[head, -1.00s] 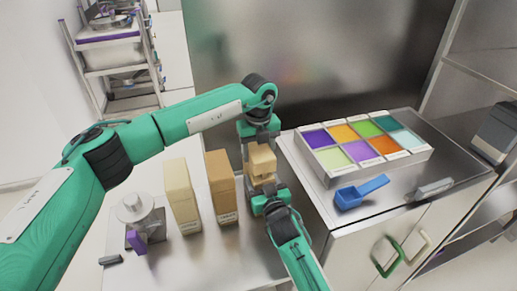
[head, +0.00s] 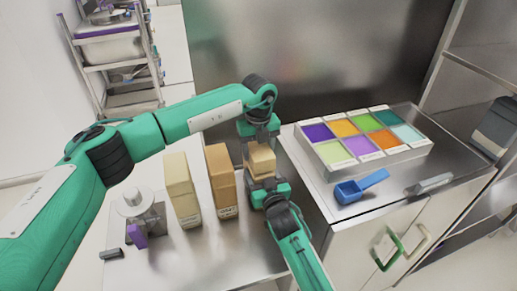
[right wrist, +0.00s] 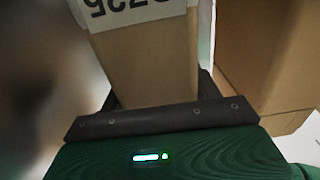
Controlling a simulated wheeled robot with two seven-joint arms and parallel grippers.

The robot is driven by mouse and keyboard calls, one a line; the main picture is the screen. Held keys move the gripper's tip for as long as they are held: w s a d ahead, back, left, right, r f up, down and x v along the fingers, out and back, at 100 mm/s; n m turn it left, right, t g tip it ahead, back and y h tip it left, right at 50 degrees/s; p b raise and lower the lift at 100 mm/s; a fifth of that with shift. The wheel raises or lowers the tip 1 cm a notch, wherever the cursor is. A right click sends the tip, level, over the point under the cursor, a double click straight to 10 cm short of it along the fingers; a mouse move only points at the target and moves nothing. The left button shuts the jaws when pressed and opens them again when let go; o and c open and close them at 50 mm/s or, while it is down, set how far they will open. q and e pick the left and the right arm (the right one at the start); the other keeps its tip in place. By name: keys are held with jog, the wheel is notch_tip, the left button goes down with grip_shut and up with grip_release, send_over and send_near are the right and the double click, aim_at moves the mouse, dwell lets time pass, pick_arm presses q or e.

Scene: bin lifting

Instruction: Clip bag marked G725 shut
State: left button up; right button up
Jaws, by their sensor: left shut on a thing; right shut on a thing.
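The bag marked G725 (head: 262,158) is a tan paper bag standing between my two grippers in the head view. In the right wrist view the bag (right wrist: 148,62) shows its white label upside down, partly cut off at the top edge. My right gripper (head: 262,180) is shut on the bag from the near side, with dark fingers on both sides of it in the right wrist view (right wrist: 160,100). My left gripper (head: 257,138) reaches down at the bag's far upper side and is shut on it; its fingertips are mostly hidden. I cannot make out a clip on the bag.
A pale bag (head: 181,190) and a brown bag (head: 221,180) stand close left of the held bag. A small dark bar (head: 111,254) lies at the front left. A tray of coloured compartments (head: 412,153), a blue scoop (head: 352,190) and a grey bar (head: 430,184) are on the right counter.

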pick_arm(q)
jog(key=shift+f, duration=0.7)
pick_arm(e)
jog(key=shift+f, duration=0.1)
pick_arm(q)
jog(key=o, duration=1.1)
jog(key=shift+c, duration=0.2)
notch_tip(320, 180, up, 12)
pick_arm(e)
jog(key=o, duration=1.5)
jog(key=shift+c, duration=0.2)
jog(key=shift+s, duration=0.1)
